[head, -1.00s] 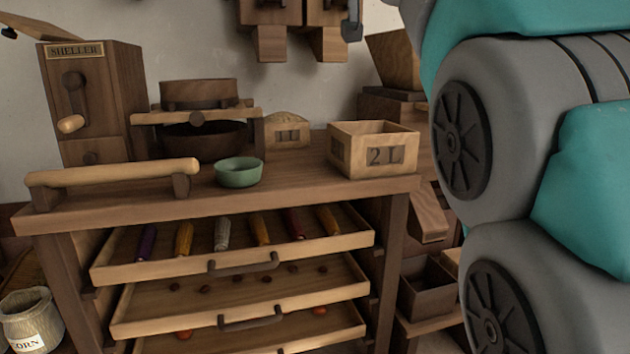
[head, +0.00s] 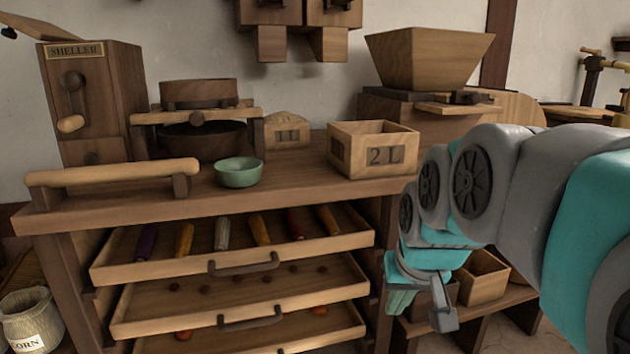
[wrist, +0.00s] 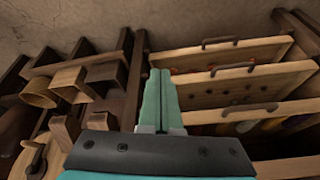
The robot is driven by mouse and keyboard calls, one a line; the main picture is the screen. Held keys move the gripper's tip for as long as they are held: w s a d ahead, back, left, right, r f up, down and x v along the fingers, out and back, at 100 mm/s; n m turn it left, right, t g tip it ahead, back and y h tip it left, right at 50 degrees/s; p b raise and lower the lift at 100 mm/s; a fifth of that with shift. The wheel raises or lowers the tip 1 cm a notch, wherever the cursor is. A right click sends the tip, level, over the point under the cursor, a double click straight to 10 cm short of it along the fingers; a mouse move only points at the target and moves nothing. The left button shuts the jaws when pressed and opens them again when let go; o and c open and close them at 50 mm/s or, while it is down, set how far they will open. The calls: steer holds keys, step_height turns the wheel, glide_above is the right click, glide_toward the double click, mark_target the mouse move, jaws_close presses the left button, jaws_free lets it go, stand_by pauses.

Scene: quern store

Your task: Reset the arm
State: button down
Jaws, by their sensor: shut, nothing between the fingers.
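My arm reaches in from the right side of the head view, bent, with its end hanging down just right of the bench. My gripper (head: 398,300) points downward there, close to the bench's right leg and clear of the bench top. In the wrist view my gripper (wrist: 158,90) shows as two teal fingers pressed together with nothing between them. The wrist view looks rotated, with the drawers at its upper right.
The workbench (head: 290,205) has several open drawers (head: 240,300); the top one holds corn cobs. On it stand a sheller (head: 105,100), a green bowl (head: 238,173) and a 2L box (head: 372,150). A wooden bin (head: 485,275) sits low beside my gripper.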

steer(key=s+d+f+g, duration=0.1)
steer(key=s+f+g, duration=0.2)
steer(key=s+f, duration=0.6)
steer(key=s+d+f+g, duration=0.1)
steer(key=s+f+g, duration=0.4)
steer(key=s, duration=0.9)
step_height(320, 180, up, 12)
steer(key=t+p, duration=0.1)
steer(key=p, duration=1.2)
steer(key=shift+w+t+h, duration=0.3)
